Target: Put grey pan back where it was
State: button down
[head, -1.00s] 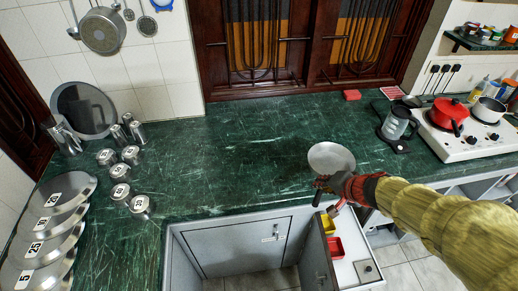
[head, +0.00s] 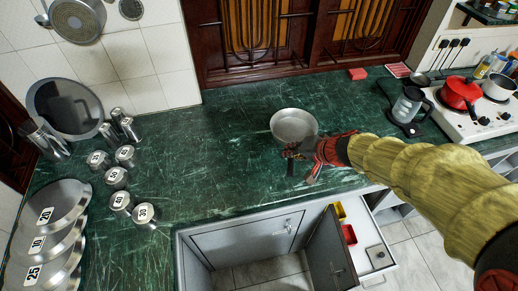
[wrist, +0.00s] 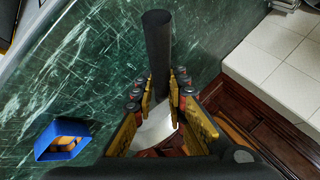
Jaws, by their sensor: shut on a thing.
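The grey pan (head: 294,124) shows in the head view over the middle of the green counter, its round bowl pointing away from me. I cannot tell whether it touches the counter. My gripper (head: 298,155) is at the pan's near side, shut on its dark handle. In the wrist view the black handle (wrist: 157,45) stands between the yellow-and-grey fingers of my gripper (wrist: 159,92). A pale surface shows low between the fingers, perhaps part of the pan; the rest is hidden there.
Another pan (head: 76,18) hangs on the tiled wall at upper left. Lidded canisters (head: 116,178), numbered plates (head: 55,205) and a large round pan (head: 64,108) stand left. A glass jug (head: 408,105) and a stove with a red pot (head: 459,93) stand right.

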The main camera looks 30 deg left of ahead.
jog(key=a+f+b, duration=0.1)
jog(key=a+f, duration=0.1)
jog(key=a, duration=0.1)
jog(key=a+f+b, duration=0.1)
jog(key=a+f, duration=0.2)
jog(key=a, duration=0.1)
jog(key=w+a+f, duration=0.1)
jog(key=a+f, duration=0.2)
jog(key=shift+w+a+b, duration=0.1)
jog(key=shift+a+b, duration=0.3)
jog(key=shift+a+f, duration=0.15)
jog(key=shift+a, duration=0.05)
jog(key=shift+a+f+b, duration=0.15)
jog(key=shift+f+b, duration=0.35)
jog(key=shift+f, duration=0.45)
jog(key=shift+a+f+b, duration=0.1)
jog(key=shift+f+b, duration=0.35)
jog(key=shift+f, duration=0.45)
jog(key=c, duration=2.3)
grip_release()
jog(key=shift+f, duration=0.2)
jog(key=o, duration=0.5)
jog(key=shift+r, duration=0.1)
